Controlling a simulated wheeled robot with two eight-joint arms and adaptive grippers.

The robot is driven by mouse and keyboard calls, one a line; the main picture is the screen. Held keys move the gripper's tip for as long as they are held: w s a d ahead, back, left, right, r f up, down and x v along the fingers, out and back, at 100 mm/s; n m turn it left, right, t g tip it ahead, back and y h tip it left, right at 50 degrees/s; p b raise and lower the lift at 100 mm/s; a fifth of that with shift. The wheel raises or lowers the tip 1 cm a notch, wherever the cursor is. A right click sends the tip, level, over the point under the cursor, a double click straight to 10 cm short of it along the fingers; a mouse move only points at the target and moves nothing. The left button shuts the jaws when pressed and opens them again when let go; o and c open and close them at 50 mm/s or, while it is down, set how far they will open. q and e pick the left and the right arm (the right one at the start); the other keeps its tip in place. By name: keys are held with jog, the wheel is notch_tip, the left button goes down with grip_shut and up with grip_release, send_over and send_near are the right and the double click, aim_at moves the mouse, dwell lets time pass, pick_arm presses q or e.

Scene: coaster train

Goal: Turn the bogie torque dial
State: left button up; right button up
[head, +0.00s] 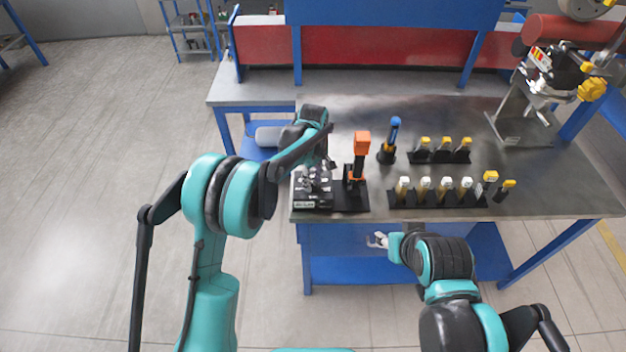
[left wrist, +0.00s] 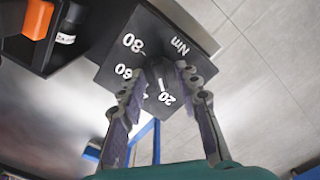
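The torque dial is a black box (head: 312,190) at the left front of the workbench, with white marks. In the left wrist view its face (left wrist: 155,30) shows "Nm", 80, 60 and 20, with another number mostly covered by a finger. A dark knob (left wrist: 163,86) with a white line, pointing roughly toward 20, sits between the fingers of my left gripper (left wrist: 166,70). My left gripper (head: 322,166) also shows above the box in the head view. I cannot tell whether its fingers press on the knob. My right gripper (head: 380,240) is low in front of the bench, its fingers unclear.
An orange-headed tool (head: 362,145) stands in a black holder just right of the dial. A blue-topped tool (head: 394,130) and black racks (head: 435,203) of yellow-topped pieces stand farther right. A metal fixture (head: 520,115) is at the right end. The back-left bench top is clear.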

pick_arm(q)
grip_shut()
jog(key=shift+m, duration=0.3)
jog(key=m, duration=0.3)
jog(key=shift+m+b, duration=0.3)
jog(key=shift+b, duration=0.1)
jog(key=m, duration=0.3)
jog(key=shift+m, duration=0.3)
jog(key=m+b, duration=0.1)
jog(key=m, duration=1)
jog(key=shift+m, duration=0.4)
